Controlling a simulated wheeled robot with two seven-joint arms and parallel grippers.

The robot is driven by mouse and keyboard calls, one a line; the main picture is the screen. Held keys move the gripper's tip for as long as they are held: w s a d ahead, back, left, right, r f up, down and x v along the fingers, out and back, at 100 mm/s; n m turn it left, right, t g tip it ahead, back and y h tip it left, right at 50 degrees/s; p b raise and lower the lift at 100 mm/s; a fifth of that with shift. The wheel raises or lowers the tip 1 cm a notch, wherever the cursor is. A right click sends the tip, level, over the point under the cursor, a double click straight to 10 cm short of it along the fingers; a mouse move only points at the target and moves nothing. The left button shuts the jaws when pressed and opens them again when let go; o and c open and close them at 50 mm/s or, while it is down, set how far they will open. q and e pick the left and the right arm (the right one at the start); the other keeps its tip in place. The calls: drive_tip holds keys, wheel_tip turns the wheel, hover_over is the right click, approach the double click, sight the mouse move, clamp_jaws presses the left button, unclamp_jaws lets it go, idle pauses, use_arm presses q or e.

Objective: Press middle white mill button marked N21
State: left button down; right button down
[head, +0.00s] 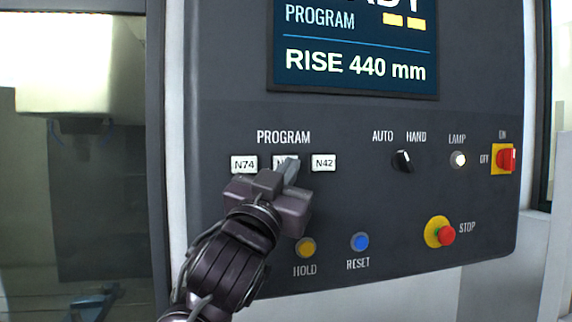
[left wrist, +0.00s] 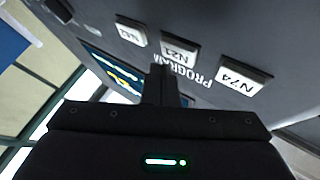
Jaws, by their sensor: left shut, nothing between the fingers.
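The white N21 button (head: 280,157) is the middle of three PROGRAM buttons on the dark panel. My left gripper (head: 290,168) is shut and empty, its fingertips in front of this button and hiding most of its label. In the left wrist view the N21 button (left wrist: 180,50) shows its label clearly, with the shut fingers (left wrist: 160,72) just below it in the picture. I cannot tell whether the fingertips touch it. The N74 button (head: 243,164) is to the left and the N42 button (head: 323,162) to the right. My right gripper is not in view.
A screen (head: 352,65) above reads RISE 440 mm. The yellow HOLD button (head: 305,247) and blue RESET button (head: 359,241) are below. To the right are the AUTO/HAND knob (head: 403,161), the lit lamp (head: 458,159), a red switch (head: 505,159) and the red STOP button (head: 445,234).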

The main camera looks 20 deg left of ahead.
use_arm(q)
drive_tip(key=shift+w, duration=0.15)
idle(0.3)
drive_tip(key=shift+w+a, duration=0.2)
drive_tip(key=shift+w+a+p, duration=0.3)
drive_tip(key=shift+w+p, duration=0.05)
idle(0.7)
drive_tip(key=shift+s+d, duration=0.1)
idle(0.3)
drive_tip(key=shift+s+d+b, duration=0.4)
drive_tip(key=shift+s+b, duration=0.05)
drive_tip(key=shift+s, duration=0.1)
